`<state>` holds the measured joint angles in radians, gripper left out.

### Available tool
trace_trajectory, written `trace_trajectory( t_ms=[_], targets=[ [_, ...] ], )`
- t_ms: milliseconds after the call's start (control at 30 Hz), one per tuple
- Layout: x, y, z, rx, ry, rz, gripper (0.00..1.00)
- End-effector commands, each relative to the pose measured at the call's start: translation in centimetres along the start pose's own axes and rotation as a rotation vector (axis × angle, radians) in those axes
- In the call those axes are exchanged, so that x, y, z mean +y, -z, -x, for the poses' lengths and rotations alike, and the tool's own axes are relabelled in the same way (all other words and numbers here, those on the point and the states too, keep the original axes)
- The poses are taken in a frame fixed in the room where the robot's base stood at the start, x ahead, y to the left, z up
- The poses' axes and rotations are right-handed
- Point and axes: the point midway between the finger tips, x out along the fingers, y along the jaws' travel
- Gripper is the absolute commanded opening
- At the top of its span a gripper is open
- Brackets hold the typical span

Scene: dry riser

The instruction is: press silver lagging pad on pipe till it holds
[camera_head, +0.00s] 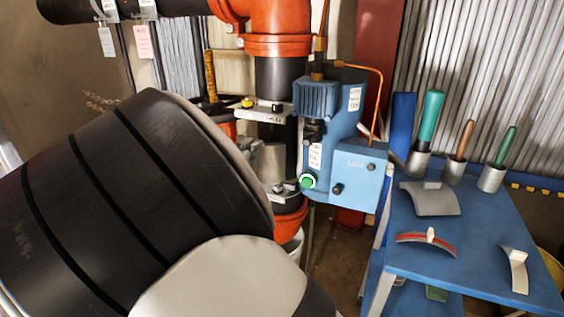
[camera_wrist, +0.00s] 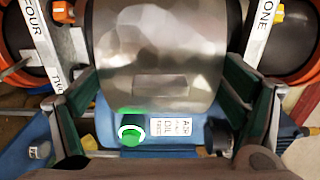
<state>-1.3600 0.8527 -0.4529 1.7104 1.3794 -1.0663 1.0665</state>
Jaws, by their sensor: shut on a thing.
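The silver lagging pad (camera_wrist: 150,45) fills the middle of the wrist view, a curved, dented metallic sheet with a small rectangular block on its face. The fingers of my gripper (camera_wrist: 161,78) stand at its left and right sides, shut on it. The pad lies along the pipe between two clamp bars, one marked ONE (camera_wrist: 268,25) and one marked FOUR (camera_wrist: 38,30). In the head view a grey section (camera_head: 270,162) shows between the clamps on the upright pipe (camera_head: 280,78). My arm hides the gripper there. I cannot tell whether the pad touches the pipe all over.
A blue unit (camera_head: 325,140) with a lit green button (camera_head: 308,181) stands beside the pipe, close to my gripper. A blue table (camera_head: 480,260) at right carries a grey curved pad (camera_head: 432,203), a red-striped one (camera_head: 425,242), a pale one (camera_head: 516,270) and handled tools in cups.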

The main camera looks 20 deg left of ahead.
Motion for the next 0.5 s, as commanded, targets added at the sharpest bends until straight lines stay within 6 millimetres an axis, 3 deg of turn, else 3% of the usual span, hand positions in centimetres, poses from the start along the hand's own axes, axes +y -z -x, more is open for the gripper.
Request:
trace_trajectory(
  t_ms=[500],
  targets=[
    [0.1, 0.0, -4.8, 0.001, 0.0, -0.003, 0.65]
  ],
)
